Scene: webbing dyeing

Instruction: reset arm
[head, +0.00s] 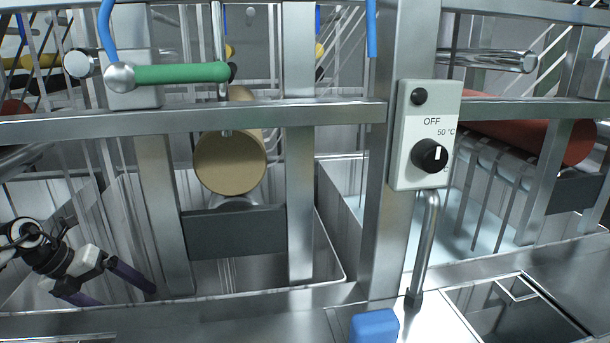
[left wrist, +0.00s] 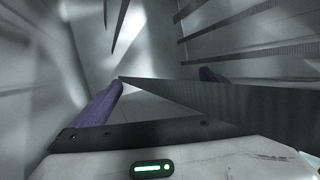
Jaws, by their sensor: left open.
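My left gripper (head: 124,294) is at the lower left of the head view, beside the metal frame and over a grey-walled tank (head: 335,268). Its two purple fingers are spread apart. In the left wrist view the open fingers (left wrist: 162,80) point into a pale, blurred space. A dark ribbed strip (left wrist: 240,105), perhaps webbing, crosses in front of them and hides part of the right finger. I see nothing clearly held. My right gripper is in neither view.
A metal frame (head: 200,122) crosses the head view, with a green-handled lever (head: 180,73) and a tan roller (head: 230,160). A control box (head: 425,110) with a black knob is on the post. A red roller (head: 540,140) is at right, a blue block (head: 374,326) below.

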